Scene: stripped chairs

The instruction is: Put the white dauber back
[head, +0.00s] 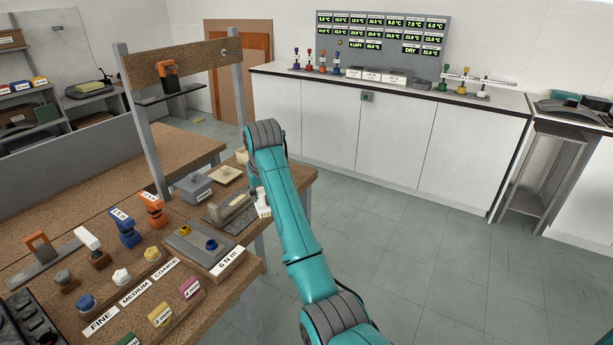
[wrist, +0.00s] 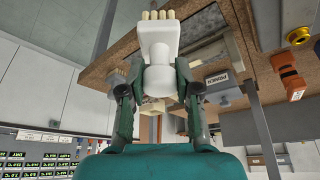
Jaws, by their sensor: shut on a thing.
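The white dauber (wrist: 160,42) has a white body with a row of short cream tufts at its end. My gripper (wrist: 157,88) is shut on its rounded white neck, between both fingers, in the wrist view. In the head view the dauber (head: 263,208) hangs at the right edge of the workbench, beside a tray with a grey plate. There my arm hides most of the gripper.
The bench (head: 140,285) holds a grey labelled box (head: 193,188), a tray (head: 230,208), coloured knobs and upright tools. A post frame (head: 140,125) rises behind. Small coloured tools stand on the back counter (head: 400,82). The floor at right is clear.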

